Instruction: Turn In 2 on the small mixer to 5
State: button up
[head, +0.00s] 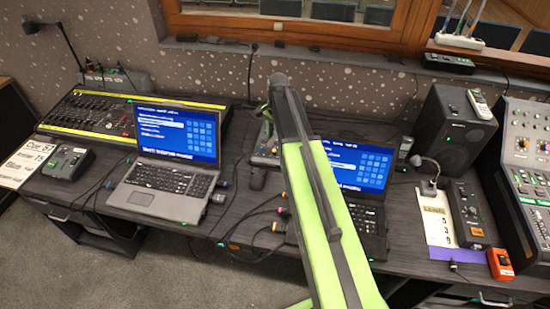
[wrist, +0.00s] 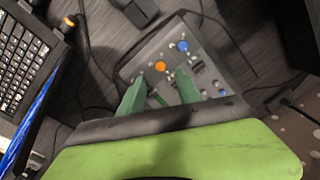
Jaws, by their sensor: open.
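The small mixer (wrist: 205,60) is a grey panel in the wrist view with an orange knob (wrist: 160,66), a blue knob (wrist: 183,46) and several small pale knobs. Its labels are too small to read, so I cannot tell which knob is In 2 or its setting. I cannot tell any contact.
A left laptop (head: 166,184) and a right laptop (head: 368,222) flank the mixer. A fader console (head: 92,120) stands at the left, a speaker (head: 448,127) and another console (head: 528,150) at the right. Cables (head: 252,215) cross the desk between the laptops.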

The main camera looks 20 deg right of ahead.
aim_at(275, 151)
notch_tip(275, 151, down, 7)
jog(key=b, duration=0.5)
jog(key=shift+w+a, duration=0.1)
jog(key=shift+w, duration=0.05)
jog(key=shift+c, duration=0.3)
grip_shut()
jog(key=shift+d, duration=0.25)
jog(key=shift+a, duration=0.15)
